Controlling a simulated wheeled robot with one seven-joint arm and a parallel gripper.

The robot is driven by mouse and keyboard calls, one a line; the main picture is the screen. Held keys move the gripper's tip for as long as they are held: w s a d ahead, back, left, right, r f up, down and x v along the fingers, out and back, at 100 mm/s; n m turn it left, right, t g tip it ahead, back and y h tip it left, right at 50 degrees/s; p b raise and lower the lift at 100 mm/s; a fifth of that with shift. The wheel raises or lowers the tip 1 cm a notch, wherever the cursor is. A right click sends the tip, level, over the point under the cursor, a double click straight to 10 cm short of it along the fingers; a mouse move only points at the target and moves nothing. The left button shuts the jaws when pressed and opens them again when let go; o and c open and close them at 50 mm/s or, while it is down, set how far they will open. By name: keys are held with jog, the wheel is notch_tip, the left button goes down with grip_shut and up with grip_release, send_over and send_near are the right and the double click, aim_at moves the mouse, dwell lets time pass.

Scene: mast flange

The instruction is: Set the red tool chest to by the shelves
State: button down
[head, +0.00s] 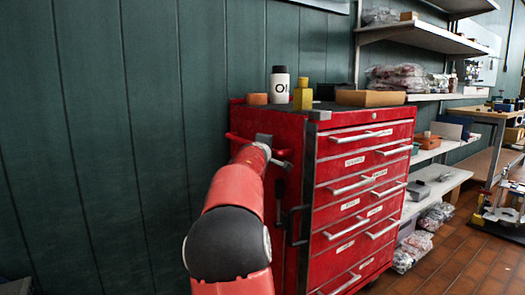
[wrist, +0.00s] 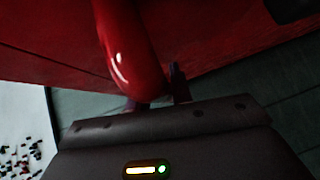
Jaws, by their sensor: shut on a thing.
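The red tool chest (head: 355,190) stands upright against the green wall, just left of the shelves (head: 425,38). It has several drawers with silver handles, all looking shut. A red push handle sticks out from its left side. My gripper (head: 268,148) is at that side, at the end of my red arm, which hides part of the chest. In the wrist view the red handle (wrist: 130,55) runs down between the fingers of my gripper (wrist: 155,90), which is shut on it. The chest's red side (wrist: 220,40) fills the top of that view.
A white and black bottle (head: 280,88), a yellow bottle (head: 303,95) and boxes stand on the chest top. Bagged goods (head: 412,250) lie low beside the chest at the shelves. A workbench (head: 490,115) is at the far right. Brown tiled floor (head: 455,255) is open at front right.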

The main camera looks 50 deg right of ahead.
jog(key=shift+s+r, duration=0.1)
jog(key=shift+r, duration=0.05)
jog(key=c, duration=1.4)
grip_release()
jog(key=shift+a+r, duration=0.1)
jog(key=shift+a, duration=0.1)
jog(key=shift+o, duration=0.7)
jog(key=f+b+v, duration=0.1)
jog(key=b+v, duration=0.2)
jog(key=v, duration=0.4)
jog(key=shift+s+a+r+b, duration=0.2)
jog(key=shift+a+r+b, duration=0.15)
jog(key=shift+r, duration=0.1)
